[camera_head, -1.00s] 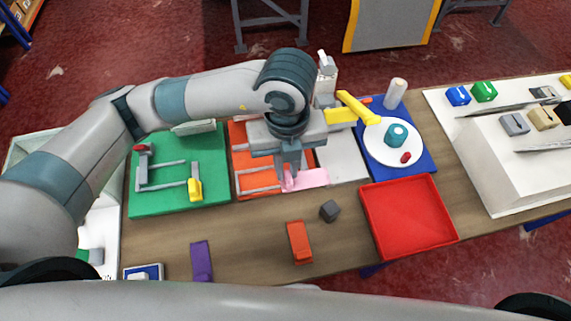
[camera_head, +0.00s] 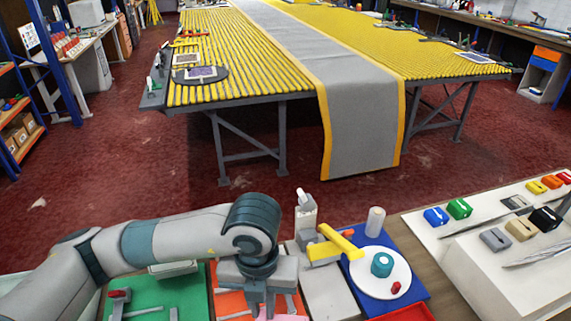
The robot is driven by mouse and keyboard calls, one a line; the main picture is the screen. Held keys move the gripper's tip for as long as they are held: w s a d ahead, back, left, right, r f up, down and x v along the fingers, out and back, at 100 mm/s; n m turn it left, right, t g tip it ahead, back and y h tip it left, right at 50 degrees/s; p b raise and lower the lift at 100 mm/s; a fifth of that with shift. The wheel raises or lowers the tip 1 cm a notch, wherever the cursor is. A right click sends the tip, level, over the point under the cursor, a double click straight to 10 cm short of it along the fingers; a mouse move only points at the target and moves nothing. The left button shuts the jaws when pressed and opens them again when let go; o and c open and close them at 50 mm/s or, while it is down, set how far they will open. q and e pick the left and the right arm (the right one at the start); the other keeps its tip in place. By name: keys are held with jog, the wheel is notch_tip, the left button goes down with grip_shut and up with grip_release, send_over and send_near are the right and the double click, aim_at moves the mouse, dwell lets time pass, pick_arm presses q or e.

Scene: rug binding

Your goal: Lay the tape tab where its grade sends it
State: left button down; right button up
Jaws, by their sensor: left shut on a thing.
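My left gripper (camera_head: 264,311) points down over the orange tray (camera_head: 229,303) at the bottom of the head view. It is shut on a pink piece (camera_head: 291,317), which looks like the tape tab. Only a sliver of this piece shows at the picture's lower edge, so any grade mark on it and whether it touches the tray are hidden. The green tray (camera_head: 141,297) lies left of the orange one, and a pale grey plate (camera_head: 325,290) lies right of it. My right gripper is not in view.
A blue mat (camera_head: 415,293) holds a white plate (camera_head: 368,284) with a teal roll (camera_head: 382,264). A yellow-handled tool (camera_head: 335,246) and a white cylinder (camera_head: 375,221) stand close by. A red tray (camera_head: 405,313) is cut off below. Coloured blocks line a white stand (camera_head: 480,277) at right.

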pick_arm(q)
jog(key=w+a+r+m+b, duration=0.1)
jog(key=a+m, duration=0.4)
jog(key=m, duration=0.6)
jog(key=w+a+r+m+b, duration=0.1)
jog(key=w+a+r+m, duration=0.2)
jog(key=m, duration=0.9)
jog(key=w+a+r+m+b, duration=0.1)
jog(key=w+a+r+m, duration=0.1)
jog(key=w+a+m, duration=0.3)
jog(key=a+m, duration=0.3)
jog(key=m, duration=0.4)
jog(key=shift+w, duration=0.1)
jog(key=s+f, duration=0.4)
jog(key=f, duration=0.1)
jog(key=shift+s+f, duration=0.4)
dwell(0.3)
